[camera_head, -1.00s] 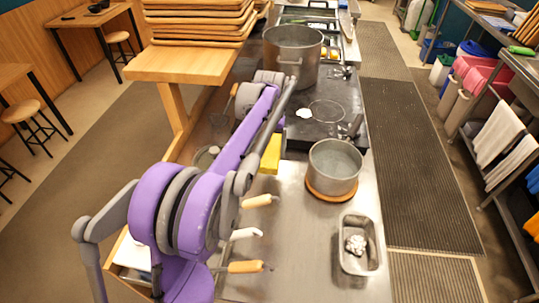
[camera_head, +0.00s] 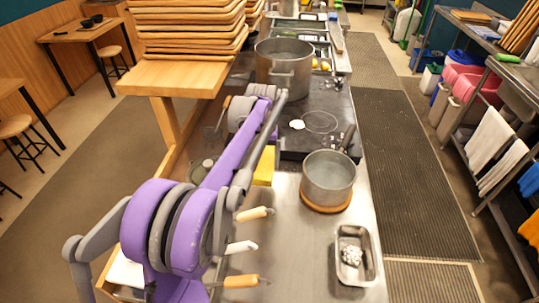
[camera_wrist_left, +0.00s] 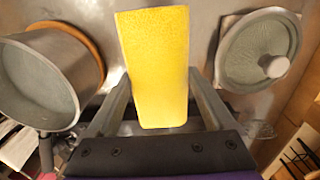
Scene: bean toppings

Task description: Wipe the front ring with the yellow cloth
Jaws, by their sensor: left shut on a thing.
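The yellow cloth (camera_head: 265,166), a thick rectangular block, shows in the head view beside my left arm, over the left edge of the steel counter. In the left wrist view the cloth (camera_wrist_left: 154,65) is clamped between the two fingers of my left gripper (camera_wrist_left: 160,98). In the head view the arm hides most of that gripper. The front ring (camera_head: 320,122) is a thin circle on the black hob, beyond the small pot. A white spill (camera_head: 297,124) lies at its left edge. The cloth is apart from the ring, nearer to me. My right gripper is not in view.
A small pot (camera_head: 328,178) stands on a round wooden trivet (camera_head: 326,208). A large pot (camera_head: 283,68) stands at the back of the hob. A metal tray (camera_head: 354,256) and several handled tools (camera_head: 241,281) lie nearer. A lid (camera_wrist_left: 258,50) shows in the wrist view.

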